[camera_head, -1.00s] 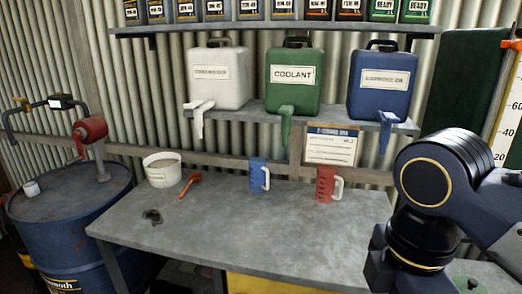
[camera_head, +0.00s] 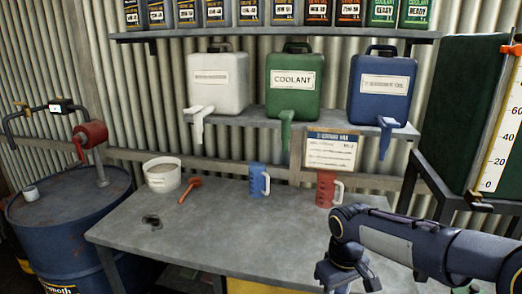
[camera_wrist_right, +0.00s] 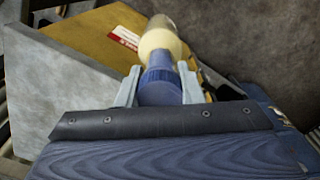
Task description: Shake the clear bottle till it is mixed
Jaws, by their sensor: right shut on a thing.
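My right gripper (camera_wrist_right: 159,73) is shut on the clear bottle (camera_wrist_right: 160,42) in the right wrist view. The bottle has a blue ribbed part between the fingers, pale yellow contents beyond it and a clear, greyish far end. I cannot tell whether the contents are evenly mixed. In the head view my right arm comes in from the right, its lower part in front of the bench's right end. The bottle and fingertips are not visible there. My left gripper is not in view.
The grey bench (camera_head: 220,225) holds a white tub (camera_head: 162,178), a red scoop (camera_head: 190,188), a blue jug (camera_head: 257,182) and a red jug (camera_head: 325,190). White, green and blue canisters stand on the shelf above. A blue drum (camera_head: 70,225) stands at left.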

